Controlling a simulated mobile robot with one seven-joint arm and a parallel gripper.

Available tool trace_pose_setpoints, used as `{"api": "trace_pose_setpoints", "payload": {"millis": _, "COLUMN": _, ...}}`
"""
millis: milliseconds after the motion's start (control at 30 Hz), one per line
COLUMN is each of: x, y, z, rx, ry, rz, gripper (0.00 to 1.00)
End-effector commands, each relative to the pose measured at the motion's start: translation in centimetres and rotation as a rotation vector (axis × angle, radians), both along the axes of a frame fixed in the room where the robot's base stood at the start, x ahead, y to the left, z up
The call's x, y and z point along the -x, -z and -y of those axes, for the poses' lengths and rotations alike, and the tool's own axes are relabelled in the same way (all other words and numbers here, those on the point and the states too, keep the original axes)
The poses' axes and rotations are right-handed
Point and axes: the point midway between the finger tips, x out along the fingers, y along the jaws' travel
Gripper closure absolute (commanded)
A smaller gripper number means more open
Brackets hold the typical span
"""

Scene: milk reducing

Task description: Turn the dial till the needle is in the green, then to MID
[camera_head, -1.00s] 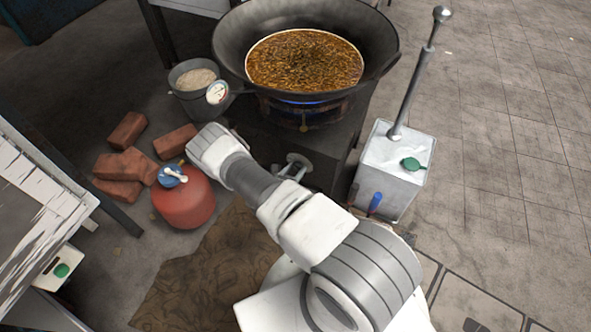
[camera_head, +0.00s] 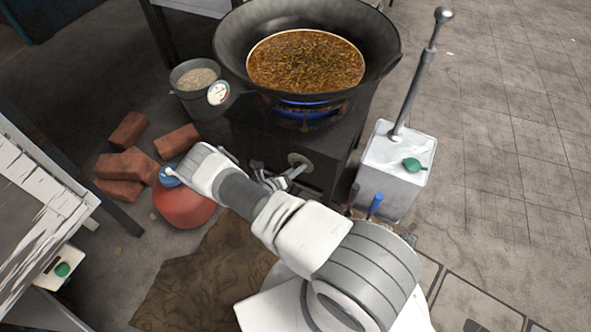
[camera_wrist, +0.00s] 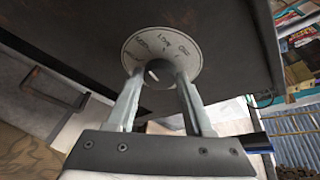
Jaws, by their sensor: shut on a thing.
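The dial is a dark round knob (camera_wrist: 160,71) on a pale round plate with lettering (camera_wrist: 160,40), on the dark stove front. In the head view, the plate (camera_head: 298,158) shows just past my fingers. My gripper (camera_wrist: 160,80) is shut on the knob, one finger on each side. In the head view, my gripper (camera_head: 284,180) reaches the stove front from the left. The round gauge (camera_head: 218,93) has a white face with some red, beside the wok; its needle is too small to read. The plate's lettering is partly legible, but I cannot tell the dial's setting.
A black wok (camera_head: 230,45) of brown liquid sits over a blue flame (camera_head: 305,102). A red gas cylinder (camera_head: 184,208), bricks (camera_head: 128,165) and a grey bucket (camera_head: 203,104) lie left. A metal canister (camera_head: 395,165) with a tall rod stands right. Tiled floor beyond it is clear.

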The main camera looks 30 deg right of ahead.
Motion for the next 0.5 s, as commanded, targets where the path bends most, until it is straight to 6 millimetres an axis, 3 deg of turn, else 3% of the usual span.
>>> {"api": "trace_pose_setpoints", "payload": {"millis": 400, "x": -0.02, "y": 0.04, "z": -0.13, "rx": 0.004, "ry": -0.002, "rz": -0.007, "gripper": 1.00}}
{"api": "trace_pose_setpoints", "payload": {"millis": 433, "x": -0.02, "y": 0.04, "z": -0.13, "rx": 0.004, "ry": -0.002, "rz": -0.007, "gripper": 0.46}}
{"api": "trace_pose_setpoints", "payload": {"millis": 500, "x": -0.02, "y": 0.03, "z": -0.12, "rx": 0.004, "ry": -0.002, "rz": -0.007, "gripper": 0.34}}
